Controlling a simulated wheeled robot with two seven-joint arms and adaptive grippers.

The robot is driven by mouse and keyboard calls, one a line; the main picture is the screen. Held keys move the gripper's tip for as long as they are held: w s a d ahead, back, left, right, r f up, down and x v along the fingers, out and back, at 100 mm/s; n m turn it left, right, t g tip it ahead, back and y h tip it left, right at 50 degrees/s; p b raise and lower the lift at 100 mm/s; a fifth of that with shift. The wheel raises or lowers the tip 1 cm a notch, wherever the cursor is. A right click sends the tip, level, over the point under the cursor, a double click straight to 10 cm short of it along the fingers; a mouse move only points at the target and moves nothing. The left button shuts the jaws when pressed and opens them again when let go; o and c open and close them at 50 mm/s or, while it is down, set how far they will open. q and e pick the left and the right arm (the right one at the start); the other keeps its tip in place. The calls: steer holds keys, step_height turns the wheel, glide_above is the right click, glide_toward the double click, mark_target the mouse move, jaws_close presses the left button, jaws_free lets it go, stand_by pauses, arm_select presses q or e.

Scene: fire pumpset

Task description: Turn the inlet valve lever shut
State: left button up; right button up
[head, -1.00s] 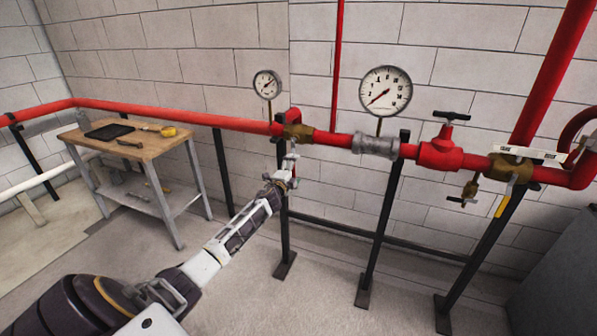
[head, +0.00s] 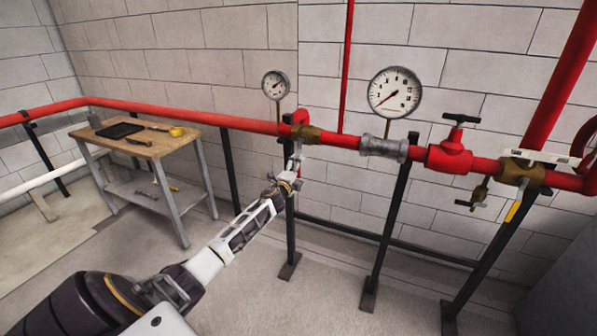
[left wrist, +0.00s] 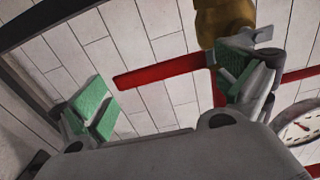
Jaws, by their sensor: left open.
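The inlet valve is a brass body (head: 308,134) on the red pipe, below the small gauge in the head view. A short red part, apparently its lever (head: 301,115), shows at its top. My left gripper (head: 298,158) is just below and in front of the brass body. In the left wrist view, the open left gripper (left wrist: 165,90) has green-padded fingers spread wide. A red lever-like bar (left wrist: 160,73) lies across the gap, its free end nearer the left finger. The right finger hides part of it. The brass body (left wrist: 222,18) shows above. I cannot tell whether a finger touches the bar.
A small gauge (head: 276,85) and a large gauge (head: 394,92) stand above the pipe. Further right are a red valve with a black handle (head: 461,118) and a brass valve (head: 521,172). Black posts (head: 386,225) carry the pipe. A workbench (head: 157,148) stands at left.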

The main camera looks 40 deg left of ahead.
arm_select(q)
steer(key=shift+s, duration=0.1)
steer(key=shift+s+d, duration=0.1)
steer(key=v, duration=1.1)
steer(key=shift+s, duration=0.25)
stand_by(0.7)
stand_by(0.8)
